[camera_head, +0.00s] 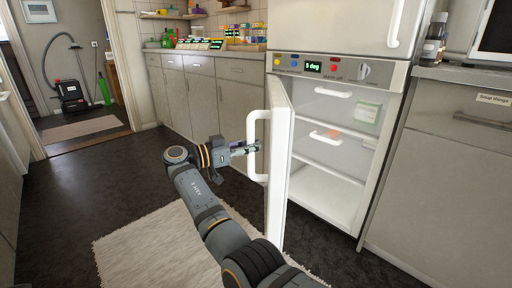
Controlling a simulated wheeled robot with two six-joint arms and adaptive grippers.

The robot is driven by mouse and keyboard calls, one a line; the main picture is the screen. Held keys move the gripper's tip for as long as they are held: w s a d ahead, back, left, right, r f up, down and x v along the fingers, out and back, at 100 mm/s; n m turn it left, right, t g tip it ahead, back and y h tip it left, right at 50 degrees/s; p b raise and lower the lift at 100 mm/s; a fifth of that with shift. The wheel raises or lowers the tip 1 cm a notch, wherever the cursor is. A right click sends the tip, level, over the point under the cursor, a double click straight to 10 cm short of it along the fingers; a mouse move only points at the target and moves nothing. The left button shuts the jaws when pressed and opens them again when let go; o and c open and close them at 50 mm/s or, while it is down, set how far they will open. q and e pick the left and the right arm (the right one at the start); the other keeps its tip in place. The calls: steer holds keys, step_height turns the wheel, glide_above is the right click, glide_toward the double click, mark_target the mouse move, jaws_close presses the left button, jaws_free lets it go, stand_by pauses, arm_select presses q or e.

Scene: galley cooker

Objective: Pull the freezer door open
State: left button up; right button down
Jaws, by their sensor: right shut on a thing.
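The freezer door (279,168) is a white panel standing open, swung out toward me with its inside partly seen from the edge. Its white loop handle (252,150) is on the outer face, facing left. My right gripper (256,147) is at the handle's upright bar, coming from the left, and is shut on it. The freezer compartment (325,190) behind the door shows white shelves with handles and a small pale green packet (367,112). My left gripper is not in view.
A control panel (335,68) with a display sits above the freezer opening. Grey cabinets (440,175) stand close on the right, and drawers (205,95) line the back left. A beige rug (150,245) lies on the dark floor; the floor at left is clear.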

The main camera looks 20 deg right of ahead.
steer(key=shift+s+a+f, duration=0.2)
steer(key=shift+f, duration=0.1)
steer(key=c, duration=1.2)
jaws_free()
steer(key=shift+s+a+r, duration=0.1)
steer(key=shift+a+r, duration=0.05)
steer(key=shift+r, duration=0.1)
steer(key=shift+r, duration=0.1)
